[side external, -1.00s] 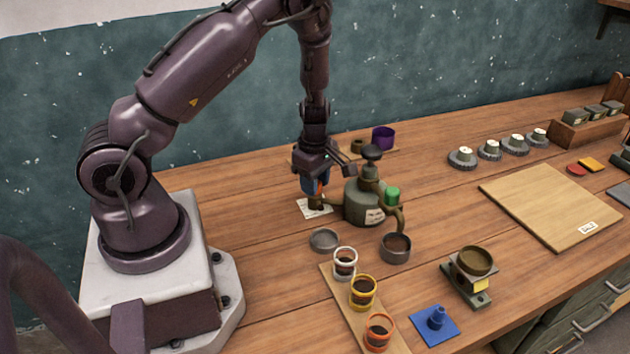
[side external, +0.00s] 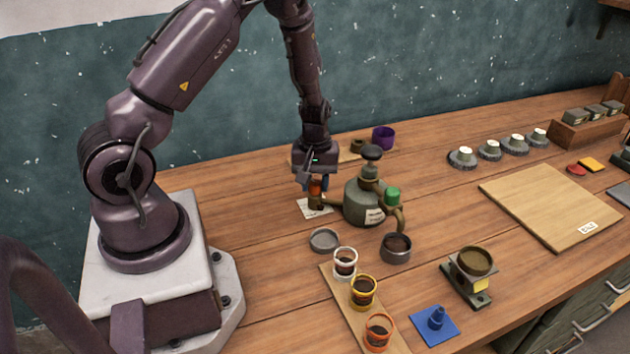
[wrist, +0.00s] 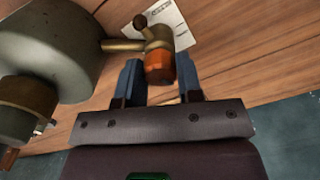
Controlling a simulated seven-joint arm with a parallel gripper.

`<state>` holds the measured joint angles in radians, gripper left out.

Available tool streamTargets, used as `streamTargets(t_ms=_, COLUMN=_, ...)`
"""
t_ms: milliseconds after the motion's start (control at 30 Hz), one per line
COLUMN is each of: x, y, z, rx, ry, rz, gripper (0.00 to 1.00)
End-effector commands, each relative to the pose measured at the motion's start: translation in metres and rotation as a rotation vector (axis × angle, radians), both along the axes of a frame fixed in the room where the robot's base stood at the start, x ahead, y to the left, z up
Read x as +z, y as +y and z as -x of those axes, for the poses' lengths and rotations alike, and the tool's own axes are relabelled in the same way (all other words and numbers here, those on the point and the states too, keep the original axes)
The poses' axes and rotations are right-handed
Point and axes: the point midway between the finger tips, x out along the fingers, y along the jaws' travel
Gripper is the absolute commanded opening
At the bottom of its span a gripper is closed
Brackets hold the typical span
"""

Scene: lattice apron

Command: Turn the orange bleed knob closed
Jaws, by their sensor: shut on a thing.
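The orange bleed knob (wrist: 158,68) sits on a brass valve at the end of a short pipe on the green pump body (side external: 362,203). The knob also shows in the side external view (side external: 316,188), partly hidden by my fingers. My gripper (wrist: 159,62) points down at the knob, with one blue-grey finger on each side of it. It is shut on the knob. A brass stub sticks out of the valve beyond the knob in the wrist view.
A white paper card (side external: 314,208) lies under the valve. The pump's black top knob (side external: 372,152) and green cap (side external: 392,195) stand close to the right. A shallow grey dish (side external: 324,240) and a dark cup (side external: 396,248) are in front. Bare table lies left of the card.

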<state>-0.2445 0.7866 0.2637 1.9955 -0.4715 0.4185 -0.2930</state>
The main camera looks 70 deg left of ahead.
Motion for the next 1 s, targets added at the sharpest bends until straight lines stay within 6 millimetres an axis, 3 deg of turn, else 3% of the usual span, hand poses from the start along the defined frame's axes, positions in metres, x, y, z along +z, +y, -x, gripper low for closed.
streamTargets(t_ms=500, x=0.0008, y=0.0011, z=-0.0003, rx=-0.333, ry=-0.002, rz=-0.002, gripper=0.1)
streamTargets(t_ms=1000, x=0.0008, y=0.0008, z=-0.0004, rx=-0.394, ry=-0.001, rz=-0.002, gripper=0.1)
